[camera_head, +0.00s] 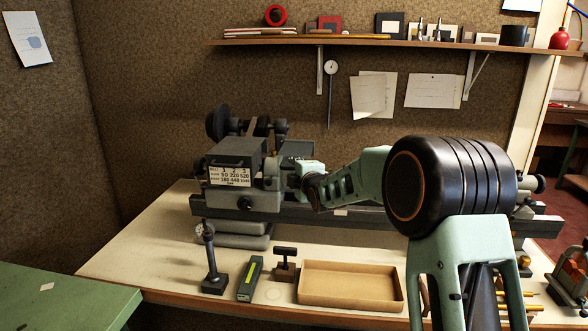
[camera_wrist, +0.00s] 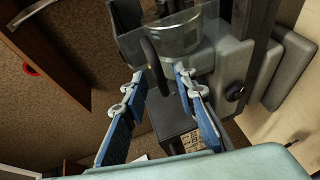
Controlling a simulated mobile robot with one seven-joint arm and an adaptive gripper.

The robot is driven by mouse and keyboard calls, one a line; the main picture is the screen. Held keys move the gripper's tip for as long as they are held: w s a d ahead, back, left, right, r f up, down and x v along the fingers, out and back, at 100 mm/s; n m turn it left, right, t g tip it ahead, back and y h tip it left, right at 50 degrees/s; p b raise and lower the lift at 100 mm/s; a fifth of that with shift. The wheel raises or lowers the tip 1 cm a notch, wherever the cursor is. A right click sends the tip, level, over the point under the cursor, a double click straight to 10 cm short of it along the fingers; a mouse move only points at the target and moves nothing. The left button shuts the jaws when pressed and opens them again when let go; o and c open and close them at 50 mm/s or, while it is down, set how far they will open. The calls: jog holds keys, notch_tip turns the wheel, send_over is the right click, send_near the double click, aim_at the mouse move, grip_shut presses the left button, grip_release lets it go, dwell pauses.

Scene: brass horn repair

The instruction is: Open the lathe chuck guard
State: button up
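The lathe headstock (camera_head: 234,165), a dark grey block with a speed plate, stands on the bench at centre left in the head view. In the wrist view, the clear, curved chuck guard (camera_wrist: 178,38) shows at the top centre. A dark bar, seemingly its handle (camera_wrist: 152,62), runs down between my fingertips. My gripper (camera_wrist: 160,76) is open, with one blue-padded finger on each side of this bar. I cannot tell whether either finger touches it. In the head view my arm reaches the headstock's right side and hides the chuck and guard.
An open cardboard tray (camera_head: 350,285), a dial indicator stand (camera_head: 212,265) and small tools lie along the front of the bench (camera_head: 150,250). The lathe bed (camera_head: 350,215) extends right behind my arm. A shelf (camera_head: 400,43) crosses the back wall. A green table (camera_head: 60,300) stands at front left.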

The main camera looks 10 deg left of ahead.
jog(key=shift+w, duration=0.1)
jog(key=shift+c, duration=0.3)
grip_shut()
